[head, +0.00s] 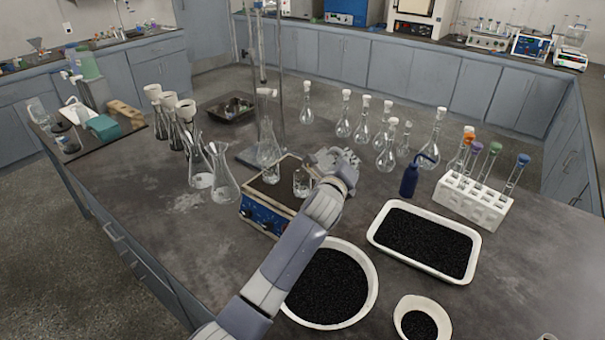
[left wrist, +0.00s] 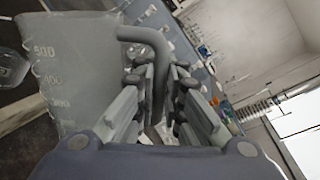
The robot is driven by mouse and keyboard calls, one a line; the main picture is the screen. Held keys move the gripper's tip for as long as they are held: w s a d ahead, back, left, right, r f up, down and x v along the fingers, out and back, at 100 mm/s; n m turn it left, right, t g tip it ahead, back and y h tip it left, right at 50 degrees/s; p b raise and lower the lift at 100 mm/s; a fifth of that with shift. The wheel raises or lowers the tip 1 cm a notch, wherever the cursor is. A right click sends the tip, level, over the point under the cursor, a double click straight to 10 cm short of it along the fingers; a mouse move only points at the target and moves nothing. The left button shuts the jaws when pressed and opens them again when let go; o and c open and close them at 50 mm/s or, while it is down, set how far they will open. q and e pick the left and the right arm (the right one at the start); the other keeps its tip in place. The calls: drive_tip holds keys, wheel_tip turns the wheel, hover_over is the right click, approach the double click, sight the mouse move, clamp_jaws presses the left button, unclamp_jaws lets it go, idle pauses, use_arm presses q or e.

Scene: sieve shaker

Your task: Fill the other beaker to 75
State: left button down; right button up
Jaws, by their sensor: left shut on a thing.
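My left gripper (head: 333,165) is above the right edge of the blue hot plate (head: 262,216). In the left wrist view, the gripper (left wrist: 160,85) is shut on the grey curved handle (left wrist: 150,36) of a translucent graduated jug (left wrist: 75,75). Printed marks show on the jug's wall; its contents cannot be made out. In the head view the gripper hides most of the jug. A small glass beaker (head: 302,184) stands at the hot plate, just left of the gripper.
Glass flasks (head: 223,185) stand left of the hot plate and stoppered flasks (head: 387,153) behind it. A blue wash bottle (head: 410,178), white tube rack (head: 475,203), and black-filled tray (head: 377,240) and bowl (head: 369,275) are right and in front. The bench's left front is clear.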

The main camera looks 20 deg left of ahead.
use_arm(q)
drive_tip(key=shift+w+a+r+n+h+p, duration=0.15)
drive_tip(key=shift+a+r+n+p, duration=0.1)
drive_tip(key=shift+a+r+n, duration=0.35)
drive_tip(key=shift+w+a+r+n+h+p, duration=0.15)
drive_tip(key=shift+a+r+n+p, duration=0.15)
drive_tip(key=shift+r+n, duration=0.4)
idle(6.0)
